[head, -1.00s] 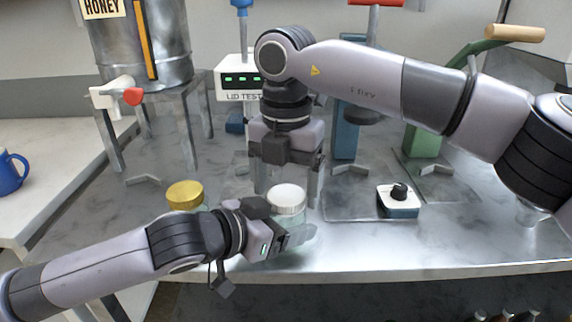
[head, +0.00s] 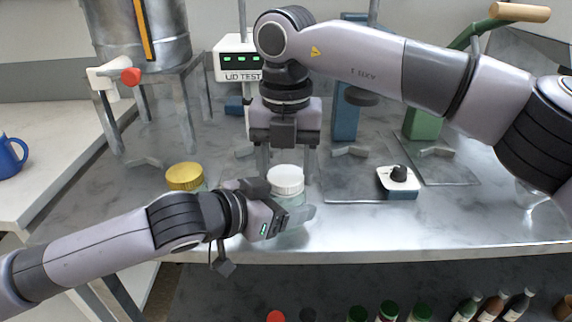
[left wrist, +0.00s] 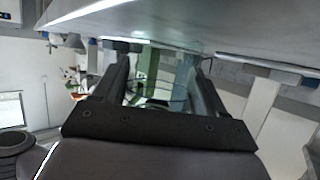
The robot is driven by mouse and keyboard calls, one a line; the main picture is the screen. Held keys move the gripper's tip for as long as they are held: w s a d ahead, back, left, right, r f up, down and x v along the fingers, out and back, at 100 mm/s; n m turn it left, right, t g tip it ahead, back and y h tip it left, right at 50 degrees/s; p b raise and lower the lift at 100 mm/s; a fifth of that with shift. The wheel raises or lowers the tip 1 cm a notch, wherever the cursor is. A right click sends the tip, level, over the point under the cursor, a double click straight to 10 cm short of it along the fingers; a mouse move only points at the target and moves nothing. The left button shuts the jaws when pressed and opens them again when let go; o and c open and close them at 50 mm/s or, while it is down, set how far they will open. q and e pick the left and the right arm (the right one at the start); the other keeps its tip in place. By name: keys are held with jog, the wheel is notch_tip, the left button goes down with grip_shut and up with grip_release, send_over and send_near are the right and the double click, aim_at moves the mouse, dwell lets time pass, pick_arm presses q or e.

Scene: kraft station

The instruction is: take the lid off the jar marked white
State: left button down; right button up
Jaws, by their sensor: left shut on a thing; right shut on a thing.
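The jar (head: 299,216) is clear glass with a white lid (head: 287,181), and stands near the front edge of the steel bench. The lid appears seated on the jar. My left gripper (head: 297,213) is shut on the jar's glass body from the left and partly hides it. In the left wrist view the clear glass shows between its fingers (left wrist: 160,85). My right gripper (head: 286,172) reaches down from above, its fingers on either side of the white lid, shut on it. Any marking on the jar is not readable.
A jar with a yellow lid (head: 185,177) stands to the left, close behind my left arm. A small box with a black knob (head: 398,181) sits to the right. The lid tester (head: 237,62) and a metal honey tank (head: 140,40) stand behind. The front right bench is clear.

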jog(key=o, duration=1.2)
jog(key=shift+c, duration=0.2)
jog(key=shift+r, duration=2.4)
jog(key=shift+c, duration=0.4)
notch_tip(320, 180, up, 3)
jog(key=m, duration=0.3)
jog(key=shift+f, duration=0.2)
notch_tip(320, 180, down, 8)
jog(key=shift+r, duration=0.25)
